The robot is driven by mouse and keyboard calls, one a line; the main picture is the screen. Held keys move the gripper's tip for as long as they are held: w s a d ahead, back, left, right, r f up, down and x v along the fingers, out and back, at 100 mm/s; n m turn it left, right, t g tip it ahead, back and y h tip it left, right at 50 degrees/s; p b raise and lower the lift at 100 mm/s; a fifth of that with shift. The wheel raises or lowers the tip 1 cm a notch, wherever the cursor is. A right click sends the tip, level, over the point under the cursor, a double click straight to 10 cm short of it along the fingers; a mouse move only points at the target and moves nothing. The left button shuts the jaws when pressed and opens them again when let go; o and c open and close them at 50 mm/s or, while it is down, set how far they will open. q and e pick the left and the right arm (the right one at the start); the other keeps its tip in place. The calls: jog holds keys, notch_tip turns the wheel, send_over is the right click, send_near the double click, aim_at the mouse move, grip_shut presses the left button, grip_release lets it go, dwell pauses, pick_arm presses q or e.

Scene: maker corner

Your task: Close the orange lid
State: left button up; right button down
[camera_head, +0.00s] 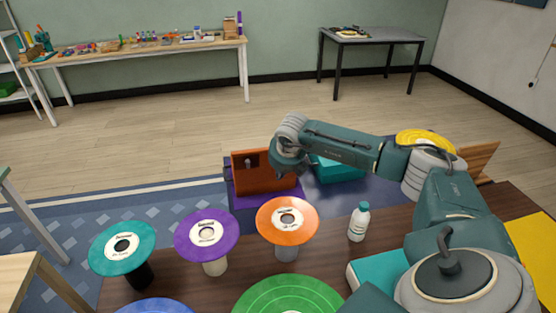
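An orange-brown lid (257,176) stands open and upright at a purple box (252,202) beyond the table's far edge, with a small dark fitting on its face. My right arm reaches in from the right, and its wrist end with the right gripper (281,173) is at the lid's right edge. The fingers are hidden or too small to make out, and I cannot tell whether they touch the lid. My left gripper is not in view. An orange disc (272,227) with a white label sits on a pale stand on the table, apart from the lid.
The dark table (350,270) also bears a teal disc (107,257), a purple disc (190,245), a green disc (262,300) and a white bottle (358,224). A teal box (338,171) stands right of the purple box. A brown panel (481,160) stands at right.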

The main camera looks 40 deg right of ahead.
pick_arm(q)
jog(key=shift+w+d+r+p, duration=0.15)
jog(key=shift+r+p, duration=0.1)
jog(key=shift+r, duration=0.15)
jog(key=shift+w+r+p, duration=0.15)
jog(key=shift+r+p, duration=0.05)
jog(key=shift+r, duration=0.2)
pick_arm(e)
jog(key=w, duration=0.1)
jog(key=w+d+r, duration=0.1)
jog(key=shift+w+d+r, duration=0.25)
jog(key=shift+w+r, duration=0.05)
jog(key=shift+w, duration=0.1)
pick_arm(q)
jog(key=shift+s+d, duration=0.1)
